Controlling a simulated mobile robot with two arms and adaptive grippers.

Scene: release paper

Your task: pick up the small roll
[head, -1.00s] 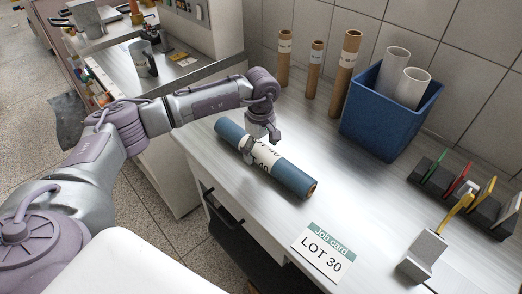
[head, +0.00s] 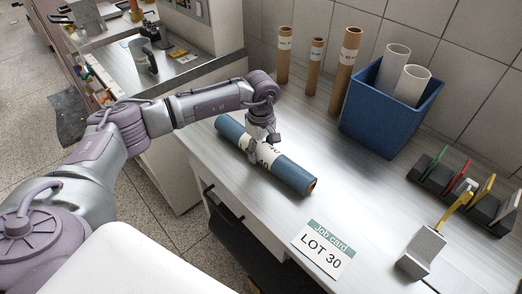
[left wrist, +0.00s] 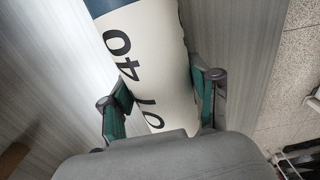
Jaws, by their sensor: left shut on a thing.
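A blue roll (head: 290,174) with a white label band lies slantwise on the light counter. In the left wrist view the roll's label (left wrist: 148,60) reads "40" and partly shows more print. My left gripper (head: 263,150) reaches down over the middle of this roll, with one finger on each side of the label band. In the left wrist view the green-padded fingers of the gripper (left wrist: 163,98) flank the roll and are shut on it. The roll appears to rest on the counter; its underside is hidden. My right gripper is in neither view.
Several brown tubes stand upright at the wall, including a short one (head: 316,62). A blue bin (head: 378,122) holds white rolls. A card (head: 322,250) reads "Job card LOT 30". A grey block (head: 422,252) and a dark rack (head: 440,190) stand right.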

